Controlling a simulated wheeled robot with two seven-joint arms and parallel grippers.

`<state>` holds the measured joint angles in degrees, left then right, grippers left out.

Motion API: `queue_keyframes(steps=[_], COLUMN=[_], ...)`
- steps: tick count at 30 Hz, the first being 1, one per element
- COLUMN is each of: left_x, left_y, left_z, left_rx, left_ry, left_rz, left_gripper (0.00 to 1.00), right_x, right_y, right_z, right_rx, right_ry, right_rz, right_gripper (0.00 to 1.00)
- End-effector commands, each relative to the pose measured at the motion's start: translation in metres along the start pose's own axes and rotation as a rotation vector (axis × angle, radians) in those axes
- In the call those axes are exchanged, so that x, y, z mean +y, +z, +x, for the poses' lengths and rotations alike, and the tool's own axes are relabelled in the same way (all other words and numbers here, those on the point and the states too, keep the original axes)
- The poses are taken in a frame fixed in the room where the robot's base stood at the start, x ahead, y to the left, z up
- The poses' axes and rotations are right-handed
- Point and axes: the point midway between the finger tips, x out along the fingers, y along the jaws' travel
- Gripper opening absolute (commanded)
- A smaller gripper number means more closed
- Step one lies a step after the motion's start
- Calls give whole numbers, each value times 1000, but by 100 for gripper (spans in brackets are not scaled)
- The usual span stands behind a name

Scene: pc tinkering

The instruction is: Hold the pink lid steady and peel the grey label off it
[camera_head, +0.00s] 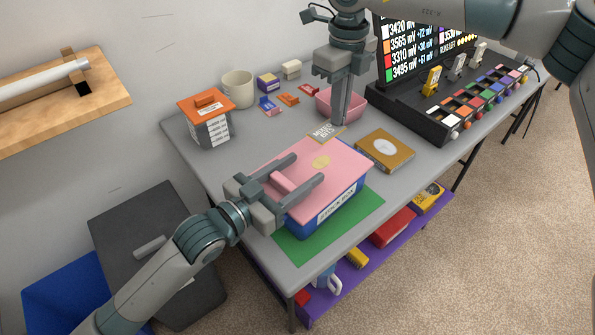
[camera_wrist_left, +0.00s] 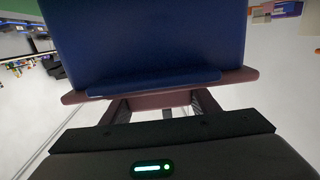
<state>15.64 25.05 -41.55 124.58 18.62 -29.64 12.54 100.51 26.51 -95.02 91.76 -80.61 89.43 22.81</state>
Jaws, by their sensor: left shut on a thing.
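The pink lid (camera_head: 345,160) lies on a blue box (camera_head: 322,215) that has a white label on its front. My left gripper (camera_head: 296,170) reaches in from the left, its fingers on either side of the lid's raised pink handle (camera_head: 283,181), shut on it. The left wrist view shows the lid's edge (camera_wrist_left: 240,76) and the blue box (camera_wrist_left: 150,40). My right gripper (camera_head: 341,122) points down behind the lid, fingers close together. The grey label (camera_head: 325,133), with dark lettering, is at its fingertips, apart from the lid's middle. A yellowish patch (camera_head: 321,162) marks the lid.
The box stands on a green mat (camera_head: 352,222) on the grey table. A brown box (camera_head: 385,150) lies to the right, and a pink bin (camera_head: 325,103) stands behind the right gripper. An orange-topped box (camera_head: 207,120), a cup (camera_head: 237,88) and a black console (camera_head: 430,118) stand farther back.

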Motion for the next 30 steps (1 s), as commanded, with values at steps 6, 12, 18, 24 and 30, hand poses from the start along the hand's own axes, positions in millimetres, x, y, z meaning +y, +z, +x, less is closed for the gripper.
queue_keyframes(steps=[6, 12, 18, 24, 30], left_x=[0, 0, 0, 0, 0], left_y=[0, 0, 0, 1, 1], left_z=[0, 0, -2, -17, -48], left_rx=[1, 0, 0, -1, -3], left_ry=[0, 0, 0, 0, -1], left_rz=[0, 0, 0, -1, 0], left_gripper=[73, 76, 76, 76, 76], right_x=[0, 0, 0, 0, 0], right_y=[0, 0, 0, 0, 0], right_z=[0, 0, 0, 0, 0], right_rx=[0, 0, 0, 0, 0], right_ry=[0, 0, 0, 0, 0], right_rz=[0, 0, 0, 0, 0], right_gripper=[0, 0, 0, 0, 0])
